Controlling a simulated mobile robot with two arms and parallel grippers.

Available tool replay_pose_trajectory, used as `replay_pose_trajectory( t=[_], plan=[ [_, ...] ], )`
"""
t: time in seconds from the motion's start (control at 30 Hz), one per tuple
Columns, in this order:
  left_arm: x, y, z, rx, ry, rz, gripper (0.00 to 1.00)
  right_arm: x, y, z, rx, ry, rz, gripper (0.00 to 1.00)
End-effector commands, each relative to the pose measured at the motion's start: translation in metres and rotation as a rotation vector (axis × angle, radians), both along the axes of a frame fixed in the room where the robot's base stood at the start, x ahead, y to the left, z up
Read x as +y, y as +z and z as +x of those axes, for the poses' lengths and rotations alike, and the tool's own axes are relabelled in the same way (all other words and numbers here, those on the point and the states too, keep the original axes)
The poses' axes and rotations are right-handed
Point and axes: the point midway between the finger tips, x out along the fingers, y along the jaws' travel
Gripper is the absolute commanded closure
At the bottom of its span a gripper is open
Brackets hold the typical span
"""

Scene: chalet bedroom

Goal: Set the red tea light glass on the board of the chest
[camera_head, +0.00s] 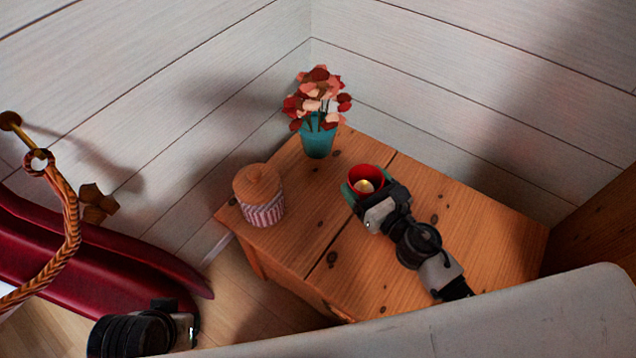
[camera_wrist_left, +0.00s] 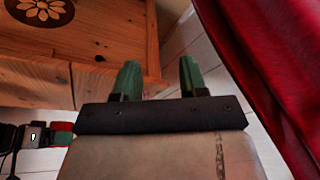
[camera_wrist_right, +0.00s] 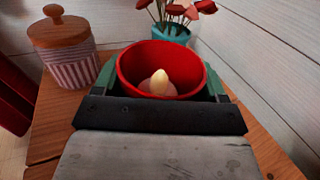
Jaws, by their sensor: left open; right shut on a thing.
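The red tea light glass (camera_head: 353,171), with a pale candle inside, is held between the green fingers of my right gripper (camera_head: 366,185). It is over the board of the chest (camera_head: 440,205), near the seam between planks. In the right wrist view the glass (camera_wrist_right: 135,68) is upright and fills the space between the fingers. I cannot tell whether its base touches the board. My left gripper (camera_head: 190,330) is low at the left, off the chest. In the left wrist view its green fingers (camera_wrist_left: 158,75) are apart and empty, with the chest's front (camera_wrist_left: 110,45) beyond.
A striped jar with a wooden lid (camera_head: 262,205) stands on the chest's left part. A teal vase of red and pink flowers (camera_head: 317,138) stands at the back corner by the white plank walls. The board's right part is bare. A dark red sledge-like piece (camera_head: 90,255) lies left.

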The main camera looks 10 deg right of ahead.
Motion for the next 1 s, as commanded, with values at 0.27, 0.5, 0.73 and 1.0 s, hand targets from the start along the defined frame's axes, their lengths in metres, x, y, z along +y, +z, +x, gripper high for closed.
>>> replay_pose_trajectory(
  t=[0.27, 0.5, 0.73, 1.0],
  plan=[
    [-0.020, 0.011, 0.059, -0.367, -0.031, -0.077, 0.57, 0.042, -0.035, 0.038, -0.002, 0.001, 0.003, 0.55],
    [-0.033, 0.035, 0.091, -0.634, -0.049, -0.136, 0.57, 0.061, -0.050, 0.056, -0.002, 0.001, 0.001, 0.55],
    [-0.037, 0.045, 0.101, -0.729, -0.055, -0.157, 0.57, 0.061, -0.055, 0.055, -0.001, 0.002, 0.000, 0.55],
    [-0.050, 0.082, 0.123, -1.057, -0.074, -0.235, 0.57, 0.061, -0.075, 0.055, -0.002, 0.001, 0.001, 0.55]
  ],
)
